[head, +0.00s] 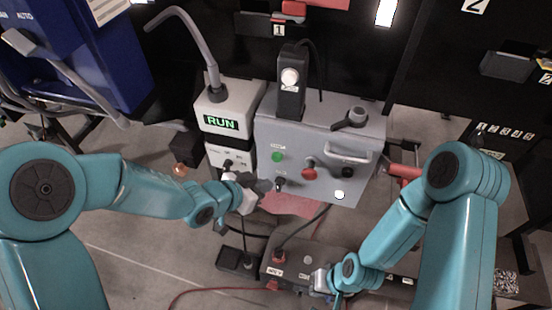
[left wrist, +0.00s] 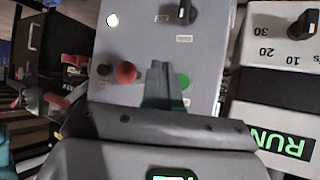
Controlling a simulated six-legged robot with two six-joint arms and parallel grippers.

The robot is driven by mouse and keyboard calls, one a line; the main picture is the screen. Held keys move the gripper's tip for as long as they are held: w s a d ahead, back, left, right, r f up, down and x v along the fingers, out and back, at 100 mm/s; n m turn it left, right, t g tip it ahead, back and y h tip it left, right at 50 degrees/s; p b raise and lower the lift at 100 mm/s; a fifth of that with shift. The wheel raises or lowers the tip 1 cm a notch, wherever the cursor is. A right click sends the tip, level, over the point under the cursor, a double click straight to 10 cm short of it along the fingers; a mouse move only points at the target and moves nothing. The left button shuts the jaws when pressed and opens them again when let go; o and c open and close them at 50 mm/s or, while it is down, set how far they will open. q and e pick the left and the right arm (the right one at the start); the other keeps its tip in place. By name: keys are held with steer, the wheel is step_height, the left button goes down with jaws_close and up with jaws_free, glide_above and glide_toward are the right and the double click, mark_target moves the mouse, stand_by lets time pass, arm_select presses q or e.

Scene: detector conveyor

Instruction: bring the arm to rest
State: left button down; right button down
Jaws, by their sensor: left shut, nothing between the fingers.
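The left gripper is shut and empty. In the left wrist view the closed fingers (left wrist: 160,78) point at the panel, between the red button (left wrist: 125,72) and the green button (left wrist: 184,81). I cannot tell whether they touch the panel. My right arm (head: 400,220) hangs at the right, its right gripper (head: 322,283) low over the dark box; its fingers are too small to read.
A light box with a lit RUN display (head: 221,122) stands left of the panel. A handle (head: 350,154) sticks out of the panel. A dark box (head: 300,262) with cables lies below. A blue machine (head: 85,50) stands at the upper left. Open floor (head: 140,265) shows lower left.

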arm_select(q)
steer(key=s+a+f+n+g+y, duration=0.1)
steer(key=s+a+f+n, duration=0.25)
steer(key=f, duration=0.35)
steer(key=s+a+f+n+g+y, duration=0.1)
steer(key=s+a+f+n+g, duration=0.1)
steer(key=s+a+f, duration=0.35)
steer(key=s+a+f+n+g+y, duration=0.1)
steer(key=s+f+n+g+y, duration=0.1)
steer(key=s+f+n, duration=0.4)
steer(key=s+f+g, duration=0.1)
steer(key=s, duration=0.4)
steer(key=shift+s+a+f+g, duration=0.2)
steer(key=shift+a+f+g, duration=0.1)
steer(key=shift+a+f, duration=0.1)
